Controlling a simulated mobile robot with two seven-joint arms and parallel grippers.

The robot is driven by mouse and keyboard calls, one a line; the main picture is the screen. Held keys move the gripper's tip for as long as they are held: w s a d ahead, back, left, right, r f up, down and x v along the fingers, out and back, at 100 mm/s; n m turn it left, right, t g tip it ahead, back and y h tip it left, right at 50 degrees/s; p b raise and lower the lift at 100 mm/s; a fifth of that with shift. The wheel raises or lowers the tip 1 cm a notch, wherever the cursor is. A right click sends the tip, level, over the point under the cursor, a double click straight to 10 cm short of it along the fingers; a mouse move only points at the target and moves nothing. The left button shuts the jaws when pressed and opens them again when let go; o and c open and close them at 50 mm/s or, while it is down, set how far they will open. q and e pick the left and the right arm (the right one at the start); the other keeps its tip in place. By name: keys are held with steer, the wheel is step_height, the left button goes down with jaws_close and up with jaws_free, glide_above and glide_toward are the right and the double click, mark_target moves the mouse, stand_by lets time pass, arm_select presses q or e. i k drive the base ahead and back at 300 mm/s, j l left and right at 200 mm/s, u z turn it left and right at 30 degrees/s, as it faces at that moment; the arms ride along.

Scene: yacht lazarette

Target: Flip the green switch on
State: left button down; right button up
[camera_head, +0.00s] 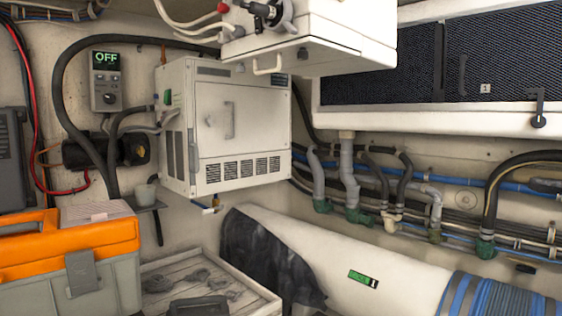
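A green rectangular piece (363,278) with a dark part at its right end lies on the rounded white body (400,272) at the lower middle. It looks like a switch or a label; its position is too small to read. A small green spot (168,97) shows on the left side of the white wall box (240,120); I cannot tell whether it is a switch. A grey control unit (106,81) on the wall reads "OFF" in green, with a dark knob below. Neither of my grippers is in view.
An orange and grey toolbox (70,250) stands at lower left, beside a grey slatted crate lid (205,282). A white box (310,36) overhangs the top middle. Hoses and pipes (350,185) run along the right wall.

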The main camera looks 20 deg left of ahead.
mark_target(166, 93)
steer(key=u, duration=1.45)
